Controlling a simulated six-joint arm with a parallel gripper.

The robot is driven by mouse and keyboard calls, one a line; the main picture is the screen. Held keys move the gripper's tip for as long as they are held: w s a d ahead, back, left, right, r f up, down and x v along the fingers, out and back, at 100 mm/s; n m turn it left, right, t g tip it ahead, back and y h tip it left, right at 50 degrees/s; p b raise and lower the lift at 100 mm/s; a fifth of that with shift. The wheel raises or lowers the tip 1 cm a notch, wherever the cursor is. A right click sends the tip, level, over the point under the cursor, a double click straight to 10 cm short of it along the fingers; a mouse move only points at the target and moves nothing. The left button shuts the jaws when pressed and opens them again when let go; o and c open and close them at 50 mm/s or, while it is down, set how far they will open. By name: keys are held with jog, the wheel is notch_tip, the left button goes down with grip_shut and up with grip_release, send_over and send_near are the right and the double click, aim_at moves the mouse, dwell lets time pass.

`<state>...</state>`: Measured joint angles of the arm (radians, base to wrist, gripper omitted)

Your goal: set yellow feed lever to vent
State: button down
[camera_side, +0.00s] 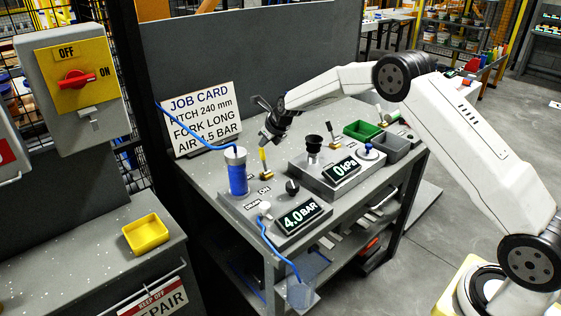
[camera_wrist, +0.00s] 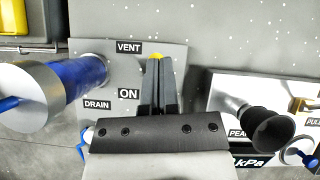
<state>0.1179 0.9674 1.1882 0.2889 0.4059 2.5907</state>
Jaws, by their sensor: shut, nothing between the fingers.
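The yellow feed lever (camera_side: 263,157) stands nearly upright on a brass valve on the grey panel, beside the blue cylinder (camera_side: 237,175). My gripper (camera_side: 268,138) is shut and empty, just above the lever in the side view. In the wrist view my gripper (camera_wrist: 157,88) covers most of the lever; a yellow tip (camera_wrist: 157,56) shows at the finger ends. I cannot tell whether they touch. The VENT label (camera_wrist: 128,47) and ON label (camera_wrist: 128,94) lie left of the fingers. The fingers hide which label the lever points to.
The blue cylinder also shows at left in the wrist view (camera_wrist: 75,82). A black knob (camera_side: 292,187) and a 4.0 BAR display (camera_side: 300,214) sit in front of the lever. A vacuum unit with a dark suction cup (camera_side: 313,142) stands to the right. The job card (camera_side: 203,117) is behind.

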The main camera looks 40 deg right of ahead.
jog(key=shift+w+f, duration=0.25)
jog(key=shift+w, duration=0.6)
jog(key=shift+w+f, duration=0.2)
jog(key=shift+w, duration=0.65)
jog(key=shift+r, duration=0.1)
notch_tip(320, 180, up, 11)
jog(key=w+d, duration=0.1)
jog(key=w, duration=0.1)
dwell(0.8)
jog(key=shift+d+r, duration=0.1)
dwell(0.4)
